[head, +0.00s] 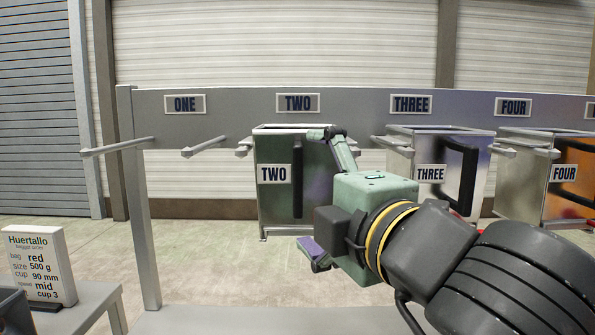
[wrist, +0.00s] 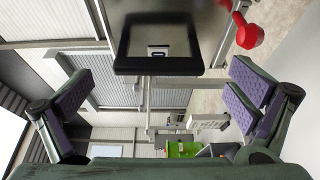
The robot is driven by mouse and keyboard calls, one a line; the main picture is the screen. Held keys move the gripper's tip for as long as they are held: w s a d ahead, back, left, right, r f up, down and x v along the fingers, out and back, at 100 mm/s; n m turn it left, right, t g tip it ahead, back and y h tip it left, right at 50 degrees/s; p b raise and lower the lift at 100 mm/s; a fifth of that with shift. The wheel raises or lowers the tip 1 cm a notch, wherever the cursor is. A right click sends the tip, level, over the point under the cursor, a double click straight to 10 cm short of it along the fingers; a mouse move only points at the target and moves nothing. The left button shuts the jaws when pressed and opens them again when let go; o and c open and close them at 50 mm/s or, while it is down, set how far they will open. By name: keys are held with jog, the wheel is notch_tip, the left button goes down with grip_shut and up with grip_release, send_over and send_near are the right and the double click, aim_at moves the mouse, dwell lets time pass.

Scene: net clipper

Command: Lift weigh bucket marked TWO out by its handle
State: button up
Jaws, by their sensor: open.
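Weigh bucket TWO (head: 275,212) is a grey metal box hanging under the TWO sign on the rail. Its black upright handle (head: 298,182) stands out from its front face. My gripper (head: 317,190) is open and empty, just right of the handle in the head view. One finger is above and the other below, pointing left. In the wrist view, a black handle loop (wrist: 158,66) on a metal face, which looks like bucket TWO's, shows at the top, beyond my open fingers (wrist: 158,105). The handle is not between the finger pads.
Buckets THREE (head: 431,200) and FOUR (head: 562,200) hang to the right, partly behind my arm. Place ONE has bare support arms (head: 203,146). An order card (head: 38,265) stands on a bench at lower left. A red knob (wrist: 246,34) shows in the wrist view.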

aim_at(306, 179)
jog(key=x, duration=0.1)
jog(key=p+x, duration=0.1)
jog(key=x, duration=0.1)
jog(key=p+x, duration=0.1)
jog(key=shift+w+d+r, duration=0.2)
jog(key=shift+w, duration=0.1)
jog(key=shift+w+a+f, duration=0.15)
jog(key=shift+w, duration=0.3)
jog(key=c, duration=1.6)
